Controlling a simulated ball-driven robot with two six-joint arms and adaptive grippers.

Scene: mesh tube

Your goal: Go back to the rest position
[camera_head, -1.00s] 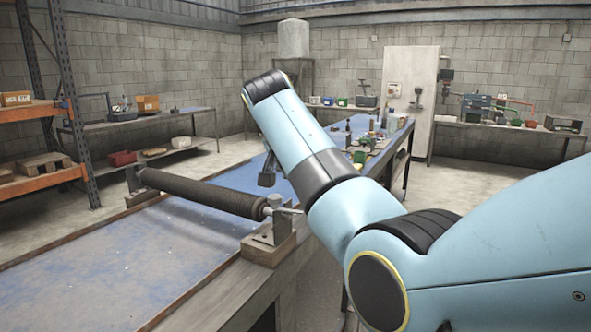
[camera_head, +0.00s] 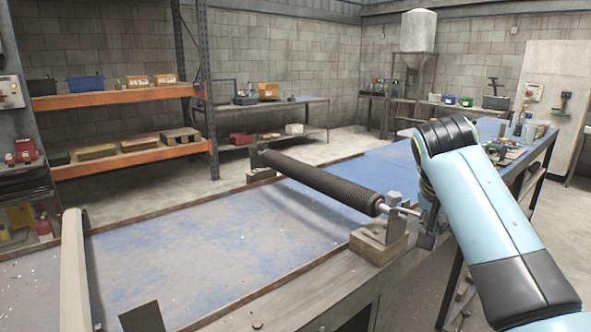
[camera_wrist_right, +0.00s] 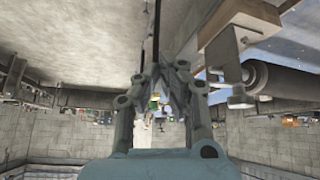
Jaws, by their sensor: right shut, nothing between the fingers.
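My right gripper (camera_head: 428,228) hangs below the wrist of my blue arm in the head view, close to the right end of the roller and partly hidden by the arm. In the right wrist view its fingers (camera_wrist_right: 160,75) are together with nothing between them. A dark mesh-covered roller (camera_head: 320,182) lies across the blue bench top (camera_head: 240,245), its ends on brackets. The near bracket sits on a wooden block (camera_head: 378,246). The roller also shows in the right wrist view (camera_wrist_right: 285,82), beside the gripper. My left gripper is not in view.
A beige bar (camera_head: 74,275) stands at the bench's left end, with a dark plate (camera_head: 142,317) at the bottom edge. Orange shelving (camera_head: 125,98) stands behind. A cluttered bench part (camera_head: 510,150) lies beyond my arm. Open floor shows at right.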

